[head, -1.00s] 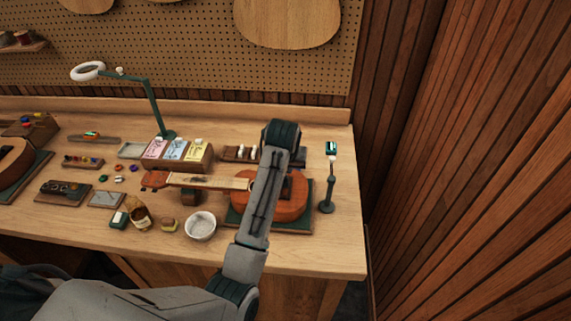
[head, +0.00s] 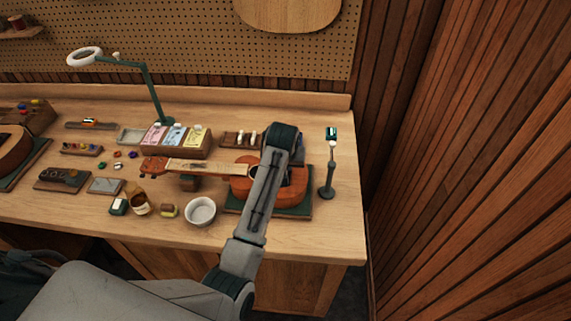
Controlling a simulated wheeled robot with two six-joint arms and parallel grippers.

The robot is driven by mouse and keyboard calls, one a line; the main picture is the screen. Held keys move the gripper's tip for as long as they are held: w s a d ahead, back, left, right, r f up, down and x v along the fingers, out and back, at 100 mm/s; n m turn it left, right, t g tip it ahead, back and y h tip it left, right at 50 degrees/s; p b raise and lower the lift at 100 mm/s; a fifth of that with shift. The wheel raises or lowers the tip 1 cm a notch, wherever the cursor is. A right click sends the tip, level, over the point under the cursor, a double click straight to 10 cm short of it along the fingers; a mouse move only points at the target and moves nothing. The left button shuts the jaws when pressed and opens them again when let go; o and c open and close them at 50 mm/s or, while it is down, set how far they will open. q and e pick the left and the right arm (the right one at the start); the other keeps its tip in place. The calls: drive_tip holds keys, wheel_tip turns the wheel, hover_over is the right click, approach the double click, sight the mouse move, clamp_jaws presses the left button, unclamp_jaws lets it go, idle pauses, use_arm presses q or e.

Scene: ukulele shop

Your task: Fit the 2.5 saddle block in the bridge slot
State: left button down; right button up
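A brown ukulele (head: 294,190) lies on a dark green mat (head: 234,204) at the right of the bench, its neck (head: 205,167) pointing left. One of my arms reaches over its body, so the bridge and its slot are hidden. A dark wooden rack (head: 231,138) behind the ukulele holds small pale blocks (head: 241,139). Their markings are too small to read, so I cannot tell which is 2.5. Neither gripper shows; the end of the visible arm is hidden behind its own wrist joint.
A green stand (head: 328,180) with a small lit display stands right of the ukulele. A lamp (head: 152,92) rises behind. The front right bench top (head: 310,235) is clear.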

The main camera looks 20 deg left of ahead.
use_arm(q)
drive_tip(key=shift+p, duration=0.35)
idle(0.5)
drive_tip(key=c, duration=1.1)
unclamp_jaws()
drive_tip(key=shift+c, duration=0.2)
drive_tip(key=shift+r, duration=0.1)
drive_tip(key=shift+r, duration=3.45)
